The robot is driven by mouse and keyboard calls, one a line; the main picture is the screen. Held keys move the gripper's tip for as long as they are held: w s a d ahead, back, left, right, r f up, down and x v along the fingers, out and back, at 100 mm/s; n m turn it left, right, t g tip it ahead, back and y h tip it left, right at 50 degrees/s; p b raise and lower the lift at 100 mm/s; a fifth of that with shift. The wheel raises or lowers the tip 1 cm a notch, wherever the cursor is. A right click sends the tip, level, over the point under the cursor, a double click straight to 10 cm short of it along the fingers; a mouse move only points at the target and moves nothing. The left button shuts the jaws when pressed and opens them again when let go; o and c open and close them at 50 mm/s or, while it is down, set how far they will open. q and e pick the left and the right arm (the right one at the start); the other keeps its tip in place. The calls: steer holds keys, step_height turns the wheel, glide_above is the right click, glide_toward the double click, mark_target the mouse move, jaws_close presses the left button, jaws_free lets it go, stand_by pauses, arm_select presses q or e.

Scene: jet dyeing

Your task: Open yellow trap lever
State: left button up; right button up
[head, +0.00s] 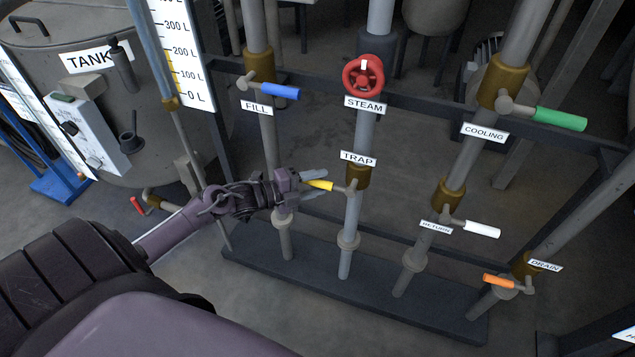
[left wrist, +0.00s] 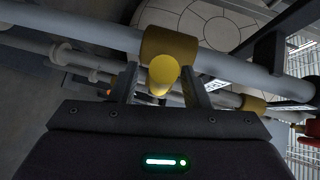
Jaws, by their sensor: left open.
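The yellow trap lever (head: 320,185) sticks out to the left from the valve on the pipe under the TRAP label (head: 358,158). My left gripper (head: 314,183) is open, with its fingers on either side of the lever. In the left wrist view, the lever (left wrist: 163,72) shows end-on between the two fingers of the gripper (left wrist: 163,84), in front of the brass valve body (left wrist: 170,42). I cannot tell whether a finger touches the lever. My right gripper is not in view.
The blue FILL lever (head: 281,91) and red STEAM wheel (head: 363,75) are above. The green COOLING lever (head: 560,118), white RETURN lever (head: 482,230) and orange DRAIN lever (head: 498,281) are to the right. A dark frame base (head: 330,283) runs below the pipes. The tank (head: 75,30) stands at left.

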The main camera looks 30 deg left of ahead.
arm_select(q)
steer(key=shift+w+d, duration=0.25)
jaws_close()
steer(key=shift+f, duration=0.15)
